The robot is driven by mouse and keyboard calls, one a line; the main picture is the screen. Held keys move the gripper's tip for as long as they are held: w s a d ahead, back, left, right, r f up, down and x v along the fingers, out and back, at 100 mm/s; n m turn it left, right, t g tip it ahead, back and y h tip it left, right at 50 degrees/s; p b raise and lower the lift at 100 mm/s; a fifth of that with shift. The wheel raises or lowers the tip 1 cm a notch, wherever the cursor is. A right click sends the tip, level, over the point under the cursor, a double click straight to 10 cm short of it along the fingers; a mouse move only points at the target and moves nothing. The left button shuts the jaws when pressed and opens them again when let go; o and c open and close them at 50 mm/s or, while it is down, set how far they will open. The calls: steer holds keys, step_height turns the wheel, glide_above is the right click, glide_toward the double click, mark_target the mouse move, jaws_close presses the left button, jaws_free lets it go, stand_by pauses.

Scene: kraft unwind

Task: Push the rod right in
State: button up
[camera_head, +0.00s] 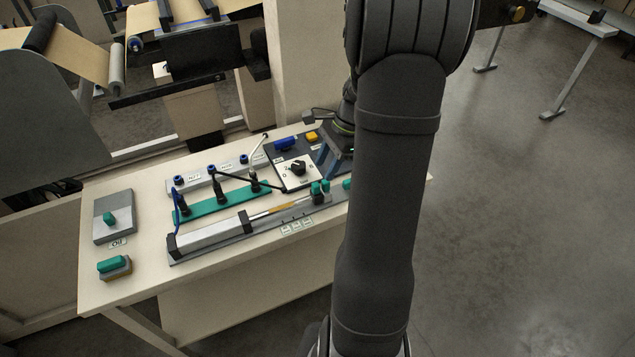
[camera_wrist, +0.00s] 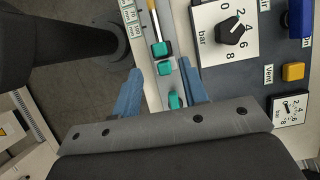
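In the wrist view the rod (camera_wrist: 154,22) runs up from a teal-topped block (camera_wrist: 161,48). My gripper (camera_wrist: 160,68) is open, its two blue fingers apart on either side of the rail line, with teal pieces between them in the picture. I cannot tell whether they touch anything. In the head view my arm hides the rail's right end.
A dial panel with a black knob (camera_head: 297,168) lies behind the rod, with a yellow button (camera_wrist: 293,71) beside it. Teal-topped boxes (camera_head: 114,267) sit at the table's left.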

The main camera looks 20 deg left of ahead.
mark_target(317, 184)
steer(key=x, duration=0.6)
steer(key=shift+s+a+f, duration=0.1)
steer(key=shift+s+f, duration=0.05)
steer(key=shift+f, duration=0.25)
jaws_close()
